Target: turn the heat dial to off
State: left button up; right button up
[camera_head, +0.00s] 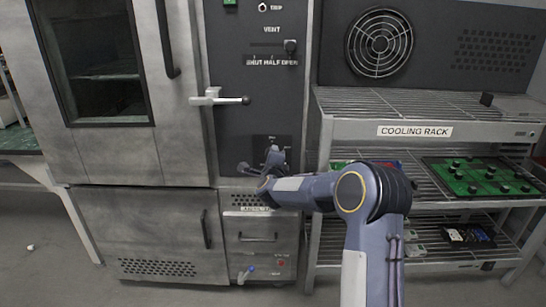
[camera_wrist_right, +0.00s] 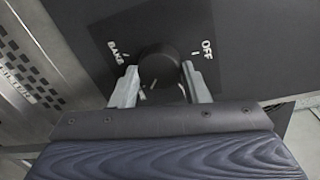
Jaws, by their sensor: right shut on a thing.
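The heat dial (camera_wrist_right: 158,66) is a round black knob on a dark panel. In the right wrist view the BAKE label is at its left and the OFF label at its right. A short pale mark shows at the knob's lower edge; I cannot tell for certain which setting the dial points to. My right gripper (camera_wrist_right: 160,80) is shut on the dial, one metal finger on each side. In the head view my right arm reaches left to the oven's control panel, where the right gripper (camera_head: 272,157) mostly hides the dial. My left gripper is not in view.
A white latch handle (camera_head: 218,99) sticks out on the oven front above the dial.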

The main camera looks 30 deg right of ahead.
jog(key=shift+w+a+f+n+h+p, duration=0.1)
jog(key=shift+n+h+p, duration=0.25)
jog(key=shift+n+p, duration=2.35)
jog(key=shift+a+r+n+h+b, duration=0.1)
jog(key=shift+n+h+b, duration=0.15)
jog(key=shift+n, duration=5.4)
jog(key=shift+w+a+f+n+h+p, duration=0.1)
jog(key=shift+n+h+p, duration=0.3)
jog(key=shift+n+p, duration=2.35)
jog(key=n+b, duration=0.3)
jog(key=o, duration=1)
jog(key=shift+c, duration=0.2)
jog(key=shift+s, duration=0.1)
jog(key=v, duration=0.7)
jog(key=shift+s+a+f, duration=0.15)
jog(key=shift+s+a, duration=0.05)
jog(key=shift+s, duration=0.1)
